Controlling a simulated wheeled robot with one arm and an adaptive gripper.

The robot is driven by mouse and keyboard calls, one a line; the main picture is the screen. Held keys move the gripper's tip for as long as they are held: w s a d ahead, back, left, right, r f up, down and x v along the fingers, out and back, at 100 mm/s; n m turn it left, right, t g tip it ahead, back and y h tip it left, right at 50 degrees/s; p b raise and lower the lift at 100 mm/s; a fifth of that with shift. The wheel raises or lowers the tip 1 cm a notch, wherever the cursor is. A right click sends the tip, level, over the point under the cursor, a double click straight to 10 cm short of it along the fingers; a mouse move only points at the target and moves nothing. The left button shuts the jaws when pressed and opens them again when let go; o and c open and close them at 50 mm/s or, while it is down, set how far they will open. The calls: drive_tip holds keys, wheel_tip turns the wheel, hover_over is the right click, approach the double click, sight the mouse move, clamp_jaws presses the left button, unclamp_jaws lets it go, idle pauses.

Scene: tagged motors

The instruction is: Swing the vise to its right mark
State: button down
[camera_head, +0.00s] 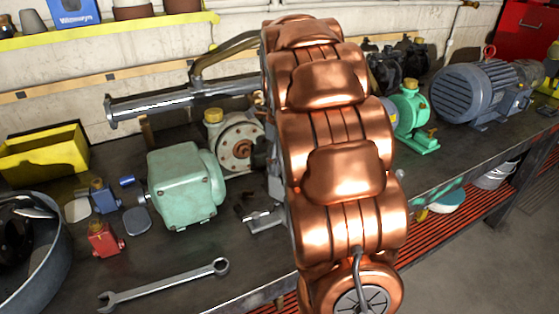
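I cannot make out the vise for certain. A grey metal piece (262,218) with a flat foot sits on the bench at the left edge of the large copper-coloured segmented body, which looks like my arm and fills the middle of the view. That body hides most of what lies behind it, so the piece may be part of the vise. No swing mark can be made out. My gripper is not in view.
On the dark bench (165,262) lie a wrench (165,284), a pale green motor box (180,188), a red block (103,239) and a yellow bin (45,158). A long metal pipe (180,102) reaches left. A blue-grey motor (474,92) and a green pump (411,112) stand right.

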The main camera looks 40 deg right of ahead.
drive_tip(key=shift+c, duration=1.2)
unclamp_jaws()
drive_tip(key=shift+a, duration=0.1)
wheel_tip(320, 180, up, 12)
